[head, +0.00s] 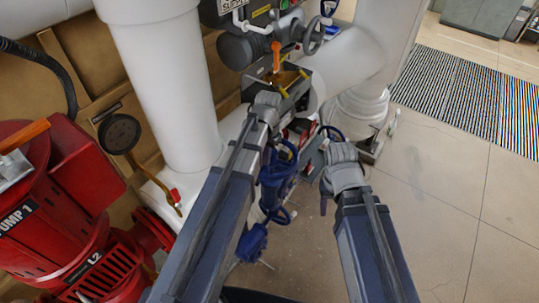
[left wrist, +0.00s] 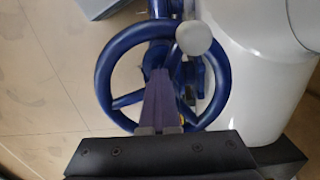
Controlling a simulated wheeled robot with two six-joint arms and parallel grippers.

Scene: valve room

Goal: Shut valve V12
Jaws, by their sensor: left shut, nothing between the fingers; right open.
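No V12 tag is readable in either view, so I cannot tell which valve is V12. My left gripper (left wrist: 158,78) is shut and empty in the left wrist view. Its fingers overlap the lower middle of a blue handwheel (left wrist: 105,75); I cannot tell whether they touch it. A pale round knob (left wrist: 194,38) shows at the wheel's upper right. In the head view, blue valves with handwheels (head: 280,165) stand between my two arms, partly hidden by the left one. My right gripper (head: 315,160) is open beside them, its fingers small and hard to make out.
A red pump (head: 50,205) stands at the left, with a round gauge (head: 119,133) near it. Thick white pipes (head: 170,85) rise behind. Orange (head: 277,55) and grey (head: 312,36) valve handles are at the top. Floor at the right is clear, with a striped mat (head: 470,95).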

